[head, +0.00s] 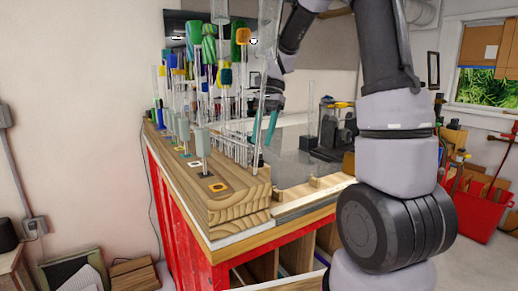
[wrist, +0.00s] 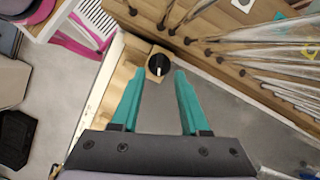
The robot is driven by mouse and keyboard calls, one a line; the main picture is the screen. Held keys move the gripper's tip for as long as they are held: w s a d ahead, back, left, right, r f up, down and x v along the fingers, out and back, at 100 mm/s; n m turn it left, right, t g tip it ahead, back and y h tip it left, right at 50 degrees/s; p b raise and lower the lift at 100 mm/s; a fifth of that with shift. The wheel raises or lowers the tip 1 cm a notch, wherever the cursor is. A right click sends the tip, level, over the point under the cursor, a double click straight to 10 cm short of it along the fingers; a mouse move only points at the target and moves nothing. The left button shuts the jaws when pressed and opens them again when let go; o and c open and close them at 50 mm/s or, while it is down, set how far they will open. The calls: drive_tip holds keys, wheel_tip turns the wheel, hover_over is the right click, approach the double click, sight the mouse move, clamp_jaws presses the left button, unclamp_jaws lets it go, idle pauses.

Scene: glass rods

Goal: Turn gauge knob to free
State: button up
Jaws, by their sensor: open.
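The gauge knob (wrist: 157,64) is a round black knob with a white pointer mark on a small wooden block, near the top middle of the wrist view. Its white mark points toward the bottom of that picture, toward my gripper. My gripper (wrist: 160,74) is open and empty, with a teal fingertip to either side of the knob's lower edge in the picture. Whether the fingers reach the knob's height I cannot tell. In the head view my gripper (head: 265,127) hangs at the rack's right side, partly behind glass rods. I cannot clearly make out the knob there.
A wooden rack (head: 240,195) full of upright glass rods, several with coloured tops, stands close beside my gripper. The rods (wrist: 262,50) fill the upper right of the wrist view.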

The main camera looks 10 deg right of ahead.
sight(261, 154)
drive_tip(key=shift+x, duration=1.95)
clamp_jaws()
drive_tip(key=m, duration=0.2)
drive_tip(key=m+t, duration=0.1)
drive_tip(key=m, duration=0.1)
drive_tip(key=shift+s+d+m+t+y, duration=0.1)
drive_tip(key=shift+s+m+t+y, duration=0.05)
drive_tip(key=shift+m+t+y, duration=0.2)
unclamp_jaws()
drive_tip(key=shift+r, duration=0.15)
